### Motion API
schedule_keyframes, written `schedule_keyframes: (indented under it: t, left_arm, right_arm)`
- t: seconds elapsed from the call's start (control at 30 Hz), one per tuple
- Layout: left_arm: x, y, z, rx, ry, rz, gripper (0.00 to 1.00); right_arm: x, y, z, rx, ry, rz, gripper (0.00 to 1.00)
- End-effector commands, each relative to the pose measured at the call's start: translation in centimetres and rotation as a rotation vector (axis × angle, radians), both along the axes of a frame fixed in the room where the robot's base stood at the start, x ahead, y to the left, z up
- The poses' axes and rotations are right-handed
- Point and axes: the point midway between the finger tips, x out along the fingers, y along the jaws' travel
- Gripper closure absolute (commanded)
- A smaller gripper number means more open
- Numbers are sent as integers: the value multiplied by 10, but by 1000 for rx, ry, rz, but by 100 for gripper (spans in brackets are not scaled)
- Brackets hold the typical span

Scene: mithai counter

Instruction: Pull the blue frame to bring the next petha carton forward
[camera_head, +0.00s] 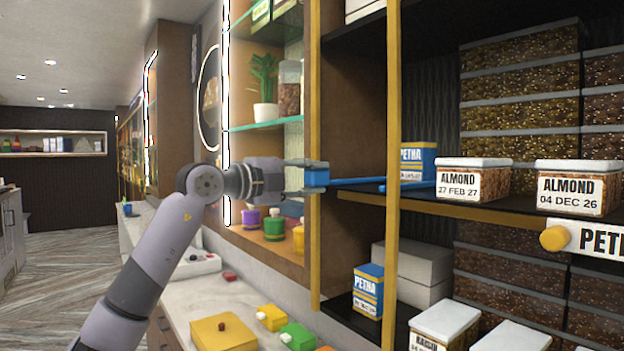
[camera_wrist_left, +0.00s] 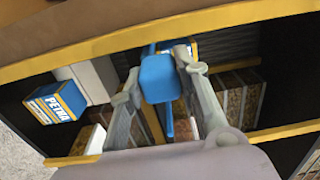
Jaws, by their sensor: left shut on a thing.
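The blue frame (camera_head: 350,183) reaches out from the middle shelf in the head view, with a thick blue handle at its front end. My left gripper (camera_head: 316,177) is shut on that handle. In the left wrist view the blue handle (camera_wrist_left: 159,79) sits between the two fingers of my left gripper (camera_wrist_left: 158,85). A blue and white petha carton (camera_head: 417,163) stands upright on the middle shelf, behind the frame's rods. Another petha carton (camera_head: 368,291) stands on the lower shelf and also shows in the left wrist view (camera_wrist_left: 55,103). My right gripper is in neither view.
Two almond boxes (camera_head: 472,177) (camera_head: 578,187) stand on the middle shelf right of the carton. The yellow shelf post (camera_head: 392,200) and yellow shelf edge (camera_head: 440,208) are close by. A yellow knob (camera_head: 553,238) juts out. Below, a counter (camera_head: 205,300) holds coloured boxes.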

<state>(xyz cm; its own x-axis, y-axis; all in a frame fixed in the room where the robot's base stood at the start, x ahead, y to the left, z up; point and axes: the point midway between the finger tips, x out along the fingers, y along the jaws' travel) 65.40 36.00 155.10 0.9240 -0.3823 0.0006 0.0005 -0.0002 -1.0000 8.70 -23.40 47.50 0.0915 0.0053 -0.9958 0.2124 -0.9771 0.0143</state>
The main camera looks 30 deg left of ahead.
Motion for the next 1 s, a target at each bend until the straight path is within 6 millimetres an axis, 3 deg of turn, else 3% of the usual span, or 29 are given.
schedule_keyframes:
  t: [1.0]
  left_arm:
    - [-38, 16, -2, 0, 3, 1, 86]
  right_arm:
    - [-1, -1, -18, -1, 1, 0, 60]
